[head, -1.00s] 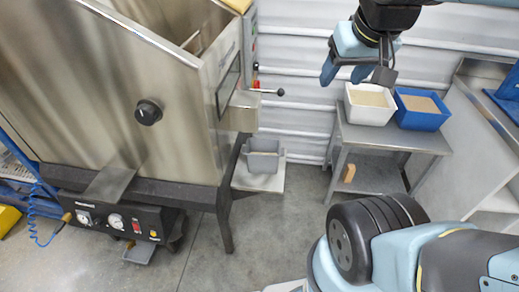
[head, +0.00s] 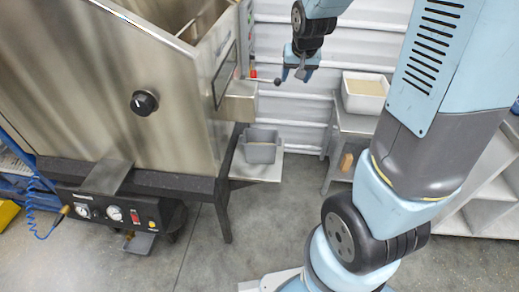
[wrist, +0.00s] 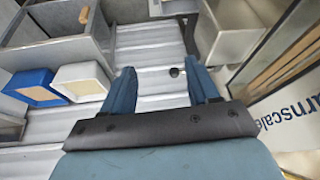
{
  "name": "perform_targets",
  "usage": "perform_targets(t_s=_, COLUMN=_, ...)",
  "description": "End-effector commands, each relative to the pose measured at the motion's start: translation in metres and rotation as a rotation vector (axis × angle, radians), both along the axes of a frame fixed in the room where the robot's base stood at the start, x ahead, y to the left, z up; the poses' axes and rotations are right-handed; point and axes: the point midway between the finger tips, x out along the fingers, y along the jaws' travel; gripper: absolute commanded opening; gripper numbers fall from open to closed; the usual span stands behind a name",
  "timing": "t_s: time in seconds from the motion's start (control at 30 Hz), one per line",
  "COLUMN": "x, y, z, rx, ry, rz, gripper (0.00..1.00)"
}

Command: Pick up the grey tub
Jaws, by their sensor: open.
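The grey tub (head: 260,150) sits on a small light shelf (head: 256,170) beside the hopper machine, below its spout, in the head view. My gripper (head: 297,76) hangs well above the tub and a little to its right, near the white wall. In the wrist view my gripper (wrist: 163,88) shows two blue fingers spread apart with nothing between them. I cannot pick out the grey tub for certain in the wrist view.
The steel hopper (head: 150,60) fills the left, with a lever and dark knob (head: 277,82) near my gripper. A white tub (head: 365,94) stands on a side table (head: 357,122). A blue tub (wrist: 32,88) stands beside it in the wrist view. Bare floor lies in front.

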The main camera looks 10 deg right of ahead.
Motion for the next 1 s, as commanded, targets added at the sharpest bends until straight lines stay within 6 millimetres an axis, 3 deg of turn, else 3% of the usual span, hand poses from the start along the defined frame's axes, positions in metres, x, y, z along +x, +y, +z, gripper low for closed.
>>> perform_targets(t_s=0.3, x=0.051, y=0.006, z=-0.096, rx=-0.013, ry=0.025, rz=-0.039, gripper=0.60)
perform_targets(t_s=0.7, x=0.084, y=0.011, z=-0.224, rx=-0.037, ry=0.038, rz=-0.065, gripper=0.60)
perform_targets(t_s=0.83, x=0.086, y=0.012, z=-0.254, rx=-0.043, ry=0.040, rz=-0.067, gripper=0.60)
perform_targets(t_s=1.0, x=0.088, y=0.011, z=-0.275, rx=-0.046, ry=0.038, rz=-0.068, gripper=0.60)
